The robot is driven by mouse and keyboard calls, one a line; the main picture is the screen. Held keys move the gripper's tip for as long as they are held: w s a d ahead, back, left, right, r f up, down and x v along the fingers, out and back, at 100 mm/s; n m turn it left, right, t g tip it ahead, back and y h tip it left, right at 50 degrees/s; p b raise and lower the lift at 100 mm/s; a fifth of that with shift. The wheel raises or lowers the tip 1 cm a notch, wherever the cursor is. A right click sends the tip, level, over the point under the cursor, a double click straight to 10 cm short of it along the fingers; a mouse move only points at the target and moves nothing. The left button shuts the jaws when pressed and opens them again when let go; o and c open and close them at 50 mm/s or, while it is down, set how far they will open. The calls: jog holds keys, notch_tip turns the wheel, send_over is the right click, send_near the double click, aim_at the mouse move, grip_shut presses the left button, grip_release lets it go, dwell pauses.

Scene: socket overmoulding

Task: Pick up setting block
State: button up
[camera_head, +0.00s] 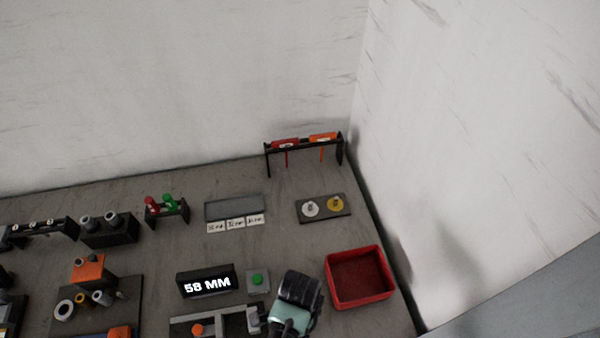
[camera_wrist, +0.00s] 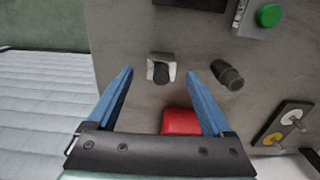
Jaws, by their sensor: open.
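In the wrist view, a small pale block (camera_wrist: 154,73) with a dark rounded part lies on the grey table between the lines of my two fingers. It is probably the setting block; I cannot tell for certain. My gripper (camera_wrist: 160,72) is open, with blue fingers apart on both sides and nothing between them. The block looks beyond the fingertips, apart from them. A dark stepped cylinder (camera_wrist: 229,75) lies to its right. In the head view, my gripper (camera_head: 292,308) is at the bottom centre, and the pale block is not visible there.
A red tray (camera_head: 388,279) stands right of my gripper. The green button box (camera_head: 258,281) and the 58 MM display (camera_head: 207,284) stand left. A plate with white and yellow discs (camera_head: 342,214) lies behind. In the wrist view, a red thing (camera_wrist: 181,122) is partly hidden by my gripper.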

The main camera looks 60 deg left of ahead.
jog(key=shift+w+f, duration=0.15)
jog(key=shift+f, duration=2.15)
grip_shut()
